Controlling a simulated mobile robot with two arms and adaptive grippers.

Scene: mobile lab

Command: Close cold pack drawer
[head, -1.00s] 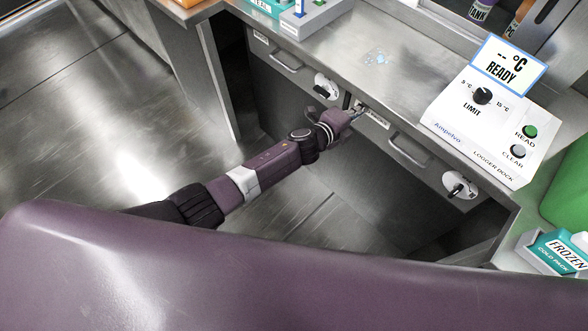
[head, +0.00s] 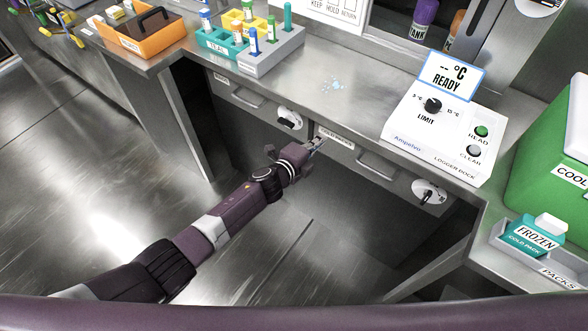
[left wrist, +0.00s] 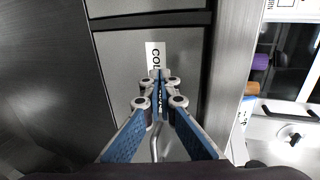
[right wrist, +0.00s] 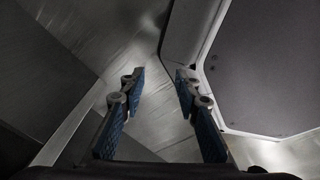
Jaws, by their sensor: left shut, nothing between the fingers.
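The cold pack drawer (head: 352,150) is a grey front under the steel counter, with a white label (head: 335,138) at its upper left and a bar handle (head: 377,162). It looks about flush with the counter front, but a small gap cannot be ruled out. My left gripper (head: 318,143) is shut and empty, its tips at the label end of the front. In the left wrist view the shut fingers (left wrist: 160,80) cover part of the label (left wrist: 153,55); whether they touch cannot be told. My right gripper (right wrist: 160,78) is open and empty, away from the drawer.
A logger dock (head: 440,140) stands on the counter above. A teal frozen cold pack (head: 533,236) sits in a tray (head: 515,258) at the right, beside a green cooler (head: 540,165). A rack (head: 270,50) and an orange carrier (head: 150,38) stand at the back left. The floor (head: 90,170) is clear.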

